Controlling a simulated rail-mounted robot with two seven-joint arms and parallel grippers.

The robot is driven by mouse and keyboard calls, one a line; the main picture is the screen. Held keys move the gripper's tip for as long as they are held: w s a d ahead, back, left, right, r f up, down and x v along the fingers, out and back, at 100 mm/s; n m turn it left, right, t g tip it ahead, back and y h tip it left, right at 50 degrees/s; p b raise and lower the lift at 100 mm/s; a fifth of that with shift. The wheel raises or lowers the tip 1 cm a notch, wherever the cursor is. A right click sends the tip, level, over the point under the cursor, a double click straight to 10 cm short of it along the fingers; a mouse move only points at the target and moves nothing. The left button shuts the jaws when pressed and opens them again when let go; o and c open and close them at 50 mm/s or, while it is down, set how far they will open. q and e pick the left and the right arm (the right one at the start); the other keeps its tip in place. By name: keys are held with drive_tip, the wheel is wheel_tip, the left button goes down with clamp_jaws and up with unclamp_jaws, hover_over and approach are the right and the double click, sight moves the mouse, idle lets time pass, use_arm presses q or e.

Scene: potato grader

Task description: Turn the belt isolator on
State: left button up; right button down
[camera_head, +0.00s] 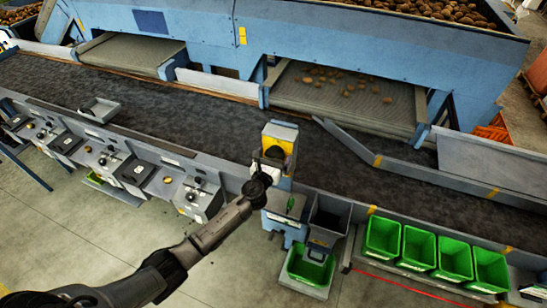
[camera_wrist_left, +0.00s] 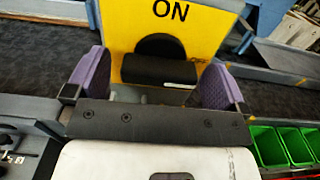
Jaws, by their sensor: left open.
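The belt isolator (camera_head: 279,137) is a yellow plate on a grey-blue post beside the conveyor. In the left wrist view its yellow plate (camera_wrist_left: 128,48) carries the black word ON at the top. A black handle (camera_wrist_left: 158,70) stands out from the plate below the word, its bar lying roughly level. My left gripper (camera_head: 266,168) is at the front of the isolator. In the left wrist view its two purple fingers (camera_wrist_left: 155,82) are spread, one on each side of the handle, with gaps visible. I cannot tell how deep the fingertips reach. My right gripper is not in view.
The dark conveyor belt (camera_head: 215,118) runs behind the isolator. A grey hopper (camera_head: 329,219) and a green bin (camera_head: 310,268) stand close at its right, with several green bins (camera_head: 416,247) beyond. Grey boxes with controls line the left. The floor (camera_head: 90,235) is open.

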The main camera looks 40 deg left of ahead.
use_arm(q)
drive_tip(key=shift+c, duration=0.3)
drive_tip(key=c, duration=0.9)
drive_tip(key=shift+o, duration=0.2)
drive_tip(key=n+b, duration=0.1)
drive_tip(key=n, duration=0.4)
drive_tip(key=shift+f+b, duration=0.1)
drive_tip(key=shift+b, duration=0.3)
drive_tip(key=n+b, duration=0.1)
drive_tip(key=n, duration=0.3)
drive_tip(key=shift+n, duration=0.3)
drive_tip(key=n+b, duration=0.1)
drive_tip(key=n, duration=0.4)
drive_tip(key=shift+n+b, duration=0.5)
drive_tip(key=shift+n, duration=1.1)
